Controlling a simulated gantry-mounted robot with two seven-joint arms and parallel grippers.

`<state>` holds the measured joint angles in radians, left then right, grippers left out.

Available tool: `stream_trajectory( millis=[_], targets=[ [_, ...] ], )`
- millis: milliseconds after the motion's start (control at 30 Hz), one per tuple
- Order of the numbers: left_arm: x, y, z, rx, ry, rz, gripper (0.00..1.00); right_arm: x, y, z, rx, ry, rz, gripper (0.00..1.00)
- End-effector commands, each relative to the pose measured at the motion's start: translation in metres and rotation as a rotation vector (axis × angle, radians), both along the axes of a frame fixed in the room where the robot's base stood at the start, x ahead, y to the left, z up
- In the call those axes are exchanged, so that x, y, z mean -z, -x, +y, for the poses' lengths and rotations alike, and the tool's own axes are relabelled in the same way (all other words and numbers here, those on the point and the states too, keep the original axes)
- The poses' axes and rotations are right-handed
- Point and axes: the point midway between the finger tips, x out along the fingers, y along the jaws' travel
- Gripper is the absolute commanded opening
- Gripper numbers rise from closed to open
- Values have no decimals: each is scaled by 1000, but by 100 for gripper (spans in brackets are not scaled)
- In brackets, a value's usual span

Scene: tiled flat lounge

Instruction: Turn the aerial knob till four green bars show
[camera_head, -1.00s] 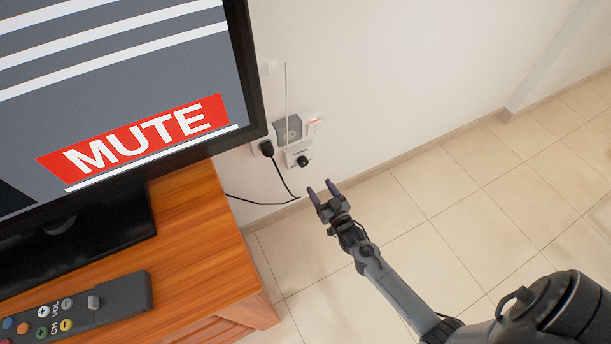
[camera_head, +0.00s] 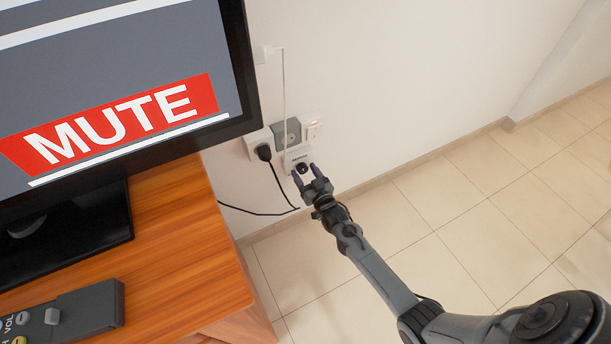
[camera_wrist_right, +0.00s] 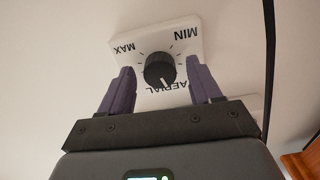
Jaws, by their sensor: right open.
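The aerial knob (camera_wrist_right: 159,70) is a black dial with a white pointer line on a white wall plate (camera_wrist_right: 150,40) marked AERIAL, MIN and MAX. Its pointer faces the AERIAL lettering. In the head view the knob (camera_head: 302,168) sits low on the wall, right of the TV. My right gripper (camera_head: 305,173) is open at the knob. In the right wrist view its purple fingers (camera_wrist_right: 160,88) stand on both sides of the knob, with gaps showing. The TV screen (camera_head: 110,110) shows a red MUTE banner and white stripes; no green bars are visible. My left gripper is out of view.
A black plug (camera_head: 264,153) with a hanging cable (camera_head: 280,187) is left of the knob. A wooden TV cabinet (camera_head: 185,235) with a remote (camera_head: 70,315) stands at left. The tiled floor (camera_head: 460,210) at right is clear.

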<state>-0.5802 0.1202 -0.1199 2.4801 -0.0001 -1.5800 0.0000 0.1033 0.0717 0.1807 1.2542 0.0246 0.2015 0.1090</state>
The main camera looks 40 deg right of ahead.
Motion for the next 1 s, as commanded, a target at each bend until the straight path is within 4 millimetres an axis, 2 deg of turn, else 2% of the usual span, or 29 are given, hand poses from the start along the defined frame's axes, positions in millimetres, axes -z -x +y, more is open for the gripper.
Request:
stream_trajectory(
  millis=[300, 667, 1000],
  targets=[
    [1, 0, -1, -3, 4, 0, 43, 0, -2, 0, 0, 0, 1, 63],
    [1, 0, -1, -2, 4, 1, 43, 0, -2, 0, 0, 0, 1, 8],
    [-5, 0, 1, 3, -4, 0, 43, -1, -1, 0, 1, -45, -8, 7]
  ],
)
